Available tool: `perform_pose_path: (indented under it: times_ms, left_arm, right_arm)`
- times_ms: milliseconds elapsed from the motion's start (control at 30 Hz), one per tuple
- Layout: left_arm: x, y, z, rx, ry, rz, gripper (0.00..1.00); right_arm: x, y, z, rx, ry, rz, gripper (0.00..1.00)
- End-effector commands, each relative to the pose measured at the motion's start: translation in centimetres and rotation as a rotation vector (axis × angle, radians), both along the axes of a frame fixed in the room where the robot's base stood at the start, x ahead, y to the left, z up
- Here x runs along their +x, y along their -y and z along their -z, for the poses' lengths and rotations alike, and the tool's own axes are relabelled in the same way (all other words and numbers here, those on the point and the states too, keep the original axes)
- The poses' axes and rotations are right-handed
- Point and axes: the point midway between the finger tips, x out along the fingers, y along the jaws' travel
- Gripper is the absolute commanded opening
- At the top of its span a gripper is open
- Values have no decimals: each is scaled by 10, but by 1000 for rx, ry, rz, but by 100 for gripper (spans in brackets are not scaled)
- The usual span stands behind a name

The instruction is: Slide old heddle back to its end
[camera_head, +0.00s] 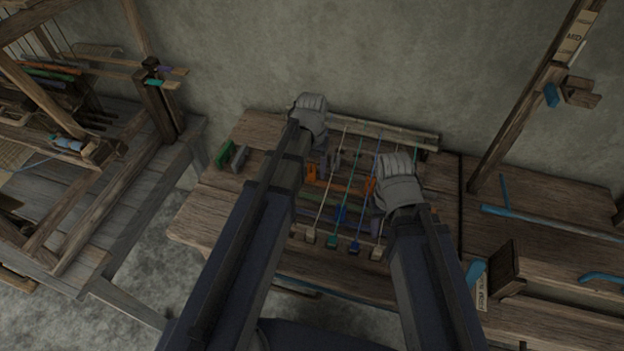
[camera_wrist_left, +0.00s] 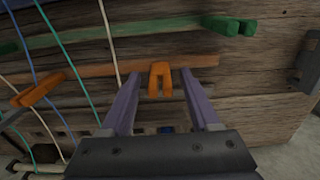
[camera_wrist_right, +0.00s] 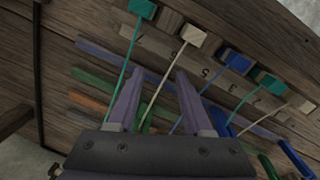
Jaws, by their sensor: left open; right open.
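The pictures do not mark which heddle is the old one. Several coloured heddle bars cross the threads on the wooden bench (camera_head: 225,195). An orange clip (camera_wrist_left: 160,78) on the orange bar (camera_wrist_left: 85,75) shows between my left fingertips in the left wrist view; it also shows in the head view (camera_head: 312,174). My left gripper (camera_head: 328,164) is open around or just above this clip; contact cannot be told. A second orange piece (camera_wrist_left: 38,90) sits among the threads.
Green (camera_wrist_left: 38,40) and blue (camera_wrist_right: 283,155) pieces lie near the orange ones. Thread weights, including a teal one (camera_wrist_right: 142,8), line the front. A wooden loom (camera_head: 110,205) stands left. Blue rods (camera_head: 540,220) lie on the right-hand table.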

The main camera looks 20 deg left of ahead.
Motion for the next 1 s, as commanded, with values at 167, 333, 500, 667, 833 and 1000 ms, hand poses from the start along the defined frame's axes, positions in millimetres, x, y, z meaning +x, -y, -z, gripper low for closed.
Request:
perform_pose_path:
  times_ms: [167,333,500,667,833,1000]
  left_arm:
    - [0,0,22,0,0,0,62]
    - [0,0,23,0,1,0,62]
    - [0,0,22,0,1,0,62]
    - [0,0,22,0,1,0,46]
    - [0,0,23,0,1,0,26]
    - [0,0,23,0,1,0,7]
  right_arm:
    - [0,0,22,0,0,0,50]
    - [0,0,23,0,0,0,50]
    - [0,0,23,0,0,0,50]
    - [0,0,23,0,0,0,50]
    - [0,0,23,0,0,0,50]
    - [0,0,23,0,0,0,50]
